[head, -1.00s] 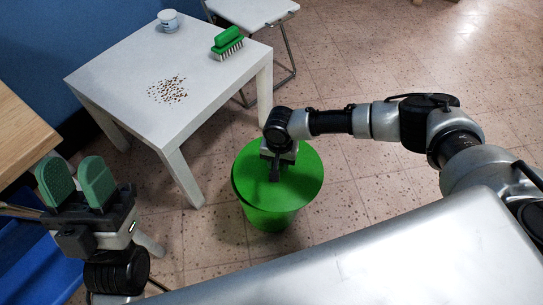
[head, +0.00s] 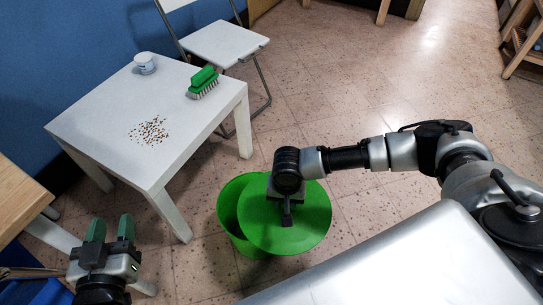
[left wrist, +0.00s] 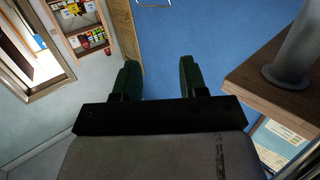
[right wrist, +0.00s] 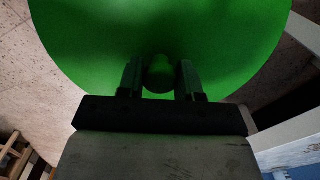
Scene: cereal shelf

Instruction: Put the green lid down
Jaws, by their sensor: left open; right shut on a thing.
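The green lid (head: 305,230) is a round disc in the head view, held by my right gripper (head: 287,212). The right wrist view shows the fingers (right wrist: 160,80) shut on the lid's knob, with the lid (right wrist: 100,35) filling the upper picture. The green bin (head: 230,205) stands on the floor below and to the left of the lid. The lid overlaps its right part, and the bin's dark opening shows at the left. My left gripper (head: 110,230) is open and empty at the lower left. Its two green fingers (left wrist: 160,80) are apart in the left wrist view.
A white table (head: 100,110) holds crumbs (head: 148,131), a green brush (head: 203,82) and a small white tub (head: 145,62). A white chair (head: 224,45) stands behind it. A wooden tabletop (head: 20,205) is at the left edge. Tiled floor (head: 370,220) is free right of the bin.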

